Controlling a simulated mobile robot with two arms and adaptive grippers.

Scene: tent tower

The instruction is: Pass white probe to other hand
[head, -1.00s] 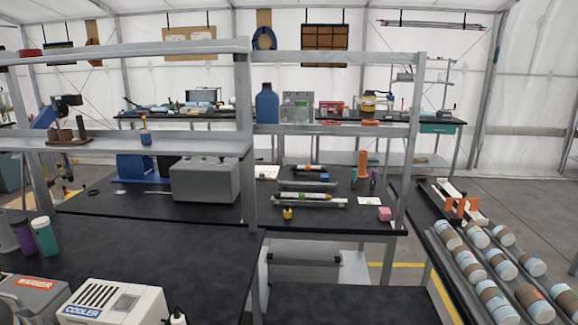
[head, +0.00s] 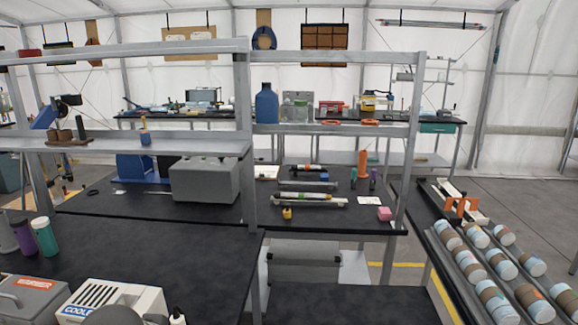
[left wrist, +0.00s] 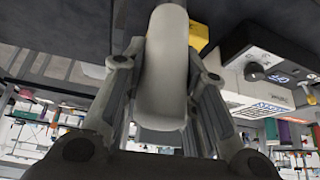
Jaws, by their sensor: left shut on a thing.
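The white probe (left wrist: 166,75) is a smooth, pale, rounded body in the middle of the left wrist view. My left gripper (left wrist: 163,62) is shut on it, with one finger on each side. In the head view a grey rounded shape (head: 116,316) rises at the bottom edge, in front of the cooler. I cannot tell whether it is the probe or part of my arm. My right gripper is in neither view.
The white cooler (head: 140,297) and grey warmer (head: 30,296) stand at the bottom left. Purple and green bottles (head: 45,238) are behind them. A metal shelf post (head: 248,150) rises mid-view. The black benchtop (head: 185,255) right of the bottles is largely clear.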

